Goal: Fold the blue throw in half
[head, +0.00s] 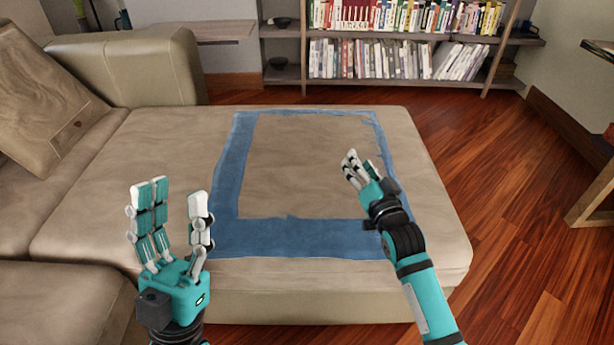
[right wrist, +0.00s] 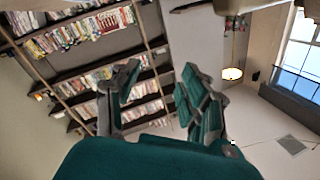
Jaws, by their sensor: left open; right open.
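The blue throw (head: 229,190) lies spread on the chaise seat in the head view. It shows as a wide blue border around a beige middle; I cannot tell whether that middle is cloth or bare cushion. Its far right edge looks ragged. My left gripper (head: 174,192) is open and empty, fingers up, at the throw's near left. My right gripper (head: 365,165) is open, in front of the throw's right side, hiding part of that border. I cannot tell whether it touches the cloth. The right wrist view shows its fingers apart (right wrist: 158,95) with no throw between them.
The beige chaise (head: 425,200) bears the throw, with bare seat left of it. A brown cushion (head: 45,105) leans at the far left. A bookshelf (head: 400,42) stands behind, also in the right wrist view (right wrist: 90,85). Wooden floor (head: 500,190) is clear to the right.

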